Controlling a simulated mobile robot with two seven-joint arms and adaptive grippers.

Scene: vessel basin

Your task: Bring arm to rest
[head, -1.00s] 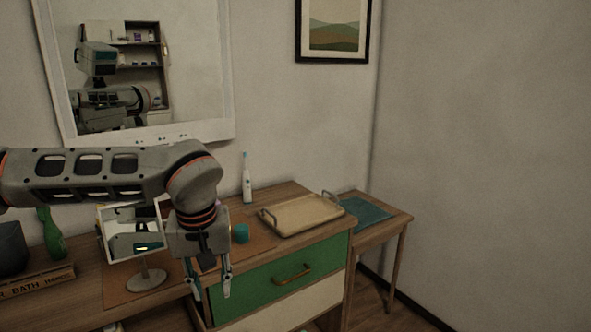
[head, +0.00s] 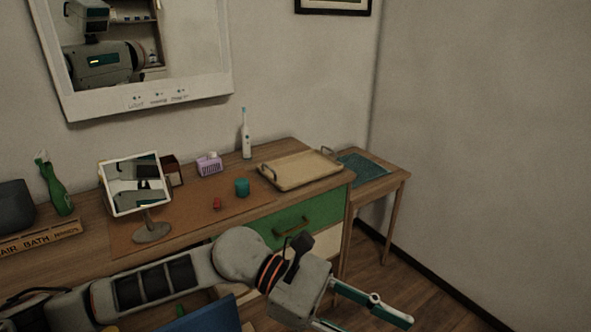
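My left arm comes in from the left along the bottom of the head view, low in front of the dresser (head: 88,268). My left gripper (head: 368,322) is at the bottom edge, in front of and below the green drawer (head: 325,208). Its fingers are spread apart with nothing between them, so it looks open; one finger is partly cut off by the frame. My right gripper is not in view.
On the dresser stand a tilted mirror (head: 136,183), a purple holder (head: 209,165), a teal cup (head: 242,187), a small red item (head: 217,203), a toothbrush (head: 246,135), a tray (head: 300,169) and a green bottle (head: 56,188). A blue object (head: 208,316) lies below my arm. Floor at right is clear.

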